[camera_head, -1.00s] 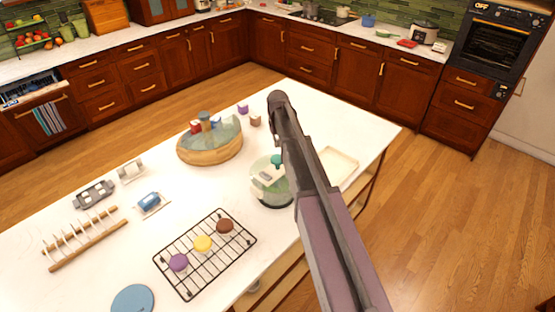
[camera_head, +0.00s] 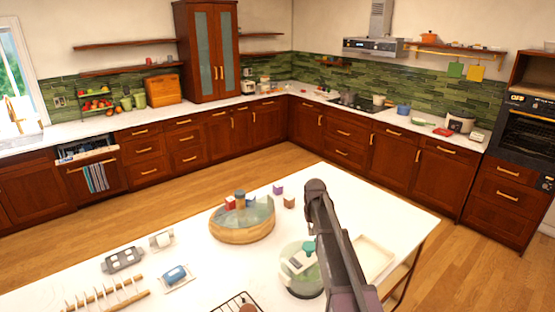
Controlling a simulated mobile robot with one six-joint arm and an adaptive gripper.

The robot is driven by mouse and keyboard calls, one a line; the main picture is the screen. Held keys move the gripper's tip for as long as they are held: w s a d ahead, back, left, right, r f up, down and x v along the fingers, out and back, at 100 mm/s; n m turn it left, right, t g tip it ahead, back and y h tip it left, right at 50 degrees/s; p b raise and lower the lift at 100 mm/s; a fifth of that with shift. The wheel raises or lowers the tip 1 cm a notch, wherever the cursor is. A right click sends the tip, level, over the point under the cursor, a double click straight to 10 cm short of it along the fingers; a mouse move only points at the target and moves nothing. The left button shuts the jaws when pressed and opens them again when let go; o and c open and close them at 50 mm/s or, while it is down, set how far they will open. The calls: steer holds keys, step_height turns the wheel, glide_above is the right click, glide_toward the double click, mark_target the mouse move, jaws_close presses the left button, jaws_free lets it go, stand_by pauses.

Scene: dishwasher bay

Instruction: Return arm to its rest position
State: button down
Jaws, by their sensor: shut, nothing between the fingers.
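My arm (camera_head: 338,245) rises from the bottom edge of the head view, right of centre. Its dark rounded joint (camera_head: 316,187) stands over the right part of the white island top (camera_head: 330,180). I cannot make out my gripper; the end of the arm does not show. A clear glass dome with a teal knob (camera_head: 308,247) stands just left of the arm and is partly covered by it.
A round wooden tray (camera_head: 243,236) with small blocks is on the island. A dish rack (camera_head: 105,297), small grey items (camera_head: 122,260) and a pale tray (camera_head: 372,258) are also there. Wooden floor (camera_head: 440,190) is clear between island and cabinets (camera_head: 345,140).

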steer(key=s+f+b, duration=0.9)
steer(key=s, duration=0.4)
steer(key=s+f+m+b, duration=0.1)
steer(key=s+f+b, duration=0.8)
steer(key=s, duration=0.5)
steer(key=shift+s+f, duration=0.15)
steer(key=shift+f, duration=0.25)
steer(key=shift+a, duration=0.1)
